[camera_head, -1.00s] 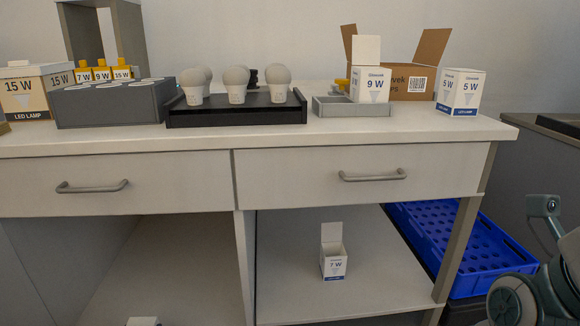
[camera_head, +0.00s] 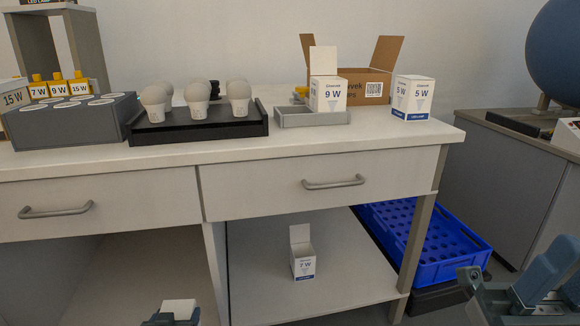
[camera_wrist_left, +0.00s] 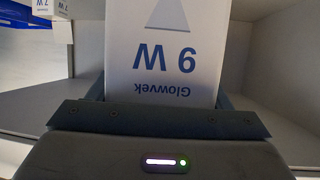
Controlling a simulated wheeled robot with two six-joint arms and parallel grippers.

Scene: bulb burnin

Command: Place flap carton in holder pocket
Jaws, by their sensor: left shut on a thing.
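My left gripper (camera_head: 172,317) is at the bottom edge of the head view, shut on a white carton (camera_head: 179,307). In the left wrist view this carton (camera_wrist_left: 165,50) reads "Glowvek 9 W" upside down, between the jaws; its far end is cut off. The grey holder (camera_head: 312,118) stands on the counter. A 9 W carton (camera_head: 328,96) with a raised flap stands at its right part; the left part looks empty. A 7 W carton (camera_head: 302,262) with its flap up stands on the lower shelf. My right gripper (camera_head: 476,280) is at the lower right, partly cut off.
A black tray (camera_head: 200,132) with several bulbs and a grey block (camera_head: 70,124) stand left of the holder. A blue crate (camera_head: 425,240) is low on the right.

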